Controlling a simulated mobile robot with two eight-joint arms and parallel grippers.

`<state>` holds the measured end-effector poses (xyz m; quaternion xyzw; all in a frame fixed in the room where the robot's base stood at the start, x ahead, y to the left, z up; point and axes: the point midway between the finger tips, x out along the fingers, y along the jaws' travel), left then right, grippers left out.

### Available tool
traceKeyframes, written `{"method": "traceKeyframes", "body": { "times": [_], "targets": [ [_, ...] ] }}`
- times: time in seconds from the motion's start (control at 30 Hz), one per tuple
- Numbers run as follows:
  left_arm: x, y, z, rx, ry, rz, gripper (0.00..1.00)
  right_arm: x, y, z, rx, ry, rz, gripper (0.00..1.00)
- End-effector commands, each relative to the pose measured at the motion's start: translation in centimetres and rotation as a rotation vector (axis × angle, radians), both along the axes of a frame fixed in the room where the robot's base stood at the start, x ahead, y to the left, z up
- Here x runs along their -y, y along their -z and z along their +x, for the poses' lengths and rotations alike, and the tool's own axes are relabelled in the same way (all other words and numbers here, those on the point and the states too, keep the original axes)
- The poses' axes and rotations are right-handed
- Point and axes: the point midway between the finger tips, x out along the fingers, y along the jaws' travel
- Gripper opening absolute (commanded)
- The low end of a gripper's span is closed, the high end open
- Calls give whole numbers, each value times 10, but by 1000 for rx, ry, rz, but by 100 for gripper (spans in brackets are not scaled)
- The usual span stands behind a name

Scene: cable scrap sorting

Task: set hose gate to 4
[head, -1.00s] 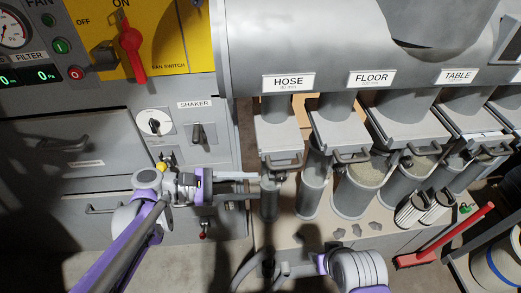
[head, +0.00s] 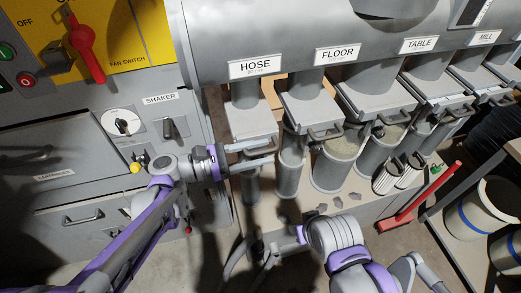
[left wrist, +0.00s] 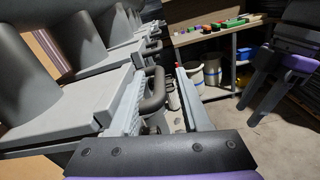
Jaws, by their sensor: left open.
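The hose gate (head: 250,122) is a grey slide box under the HOSE label (head: 255,67), with a dark loop handle (left wrist: 153,92) at its front. My left gripper (head: 274,151) is open at this handle. In the left wrist view, one finger is on each side of the handle, and I see no clear grip on it. Any scale marks on the gate are too small or hidden to read. My right gripper (left wrist: 252,112) shows at the upper right of the left wrist view, its two fingers apart and empty, away from the gates.
The FLOOR gate (head: 308,108) with its handle stands just right of the hose gate, with more gates beyond. Clear collection cylinders (head: 289,175) stand below. The shaker panel (head: 124,122) is at left. A red-handled brush (head: 415,208) leans at right.

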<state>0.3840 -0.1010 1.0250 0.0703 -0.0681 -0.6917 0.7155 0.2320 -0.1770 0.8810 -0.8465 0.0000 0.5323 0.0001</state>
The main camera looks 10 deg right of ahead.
Motion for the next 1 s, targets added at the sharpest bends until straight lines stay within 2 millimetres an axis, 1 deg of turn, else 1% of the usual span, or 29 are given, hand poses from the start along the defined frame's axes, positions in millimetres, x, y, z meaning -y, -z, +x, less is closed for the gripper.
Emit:
{"method": "traceKeyframes", "body": {
  "times": [0.1,0.3,0.37,0.4,0.57,0.6,1.0],
  "targets": [
    [3,0,0,0,0,0,47,0,0,0,0,0,0,47],
    [3,0,0,0,0,0,47,0,0,0,0,0,0,47],
    [3,0,0,0,0,0,38,0,0,0,0,0,0,47],
    [3,0,0,0,0,0,31,0,0,0,0,0,0,47],
    [3,0,0,0,0,0,2,0,0,0,0,0,0,47],
    [3,0,0,0,0,0,0,0,0,0,0,0,0,47],
    [3,0,0,0,0,0,0,0,0,0,0,0,0,47]
  ]
}}
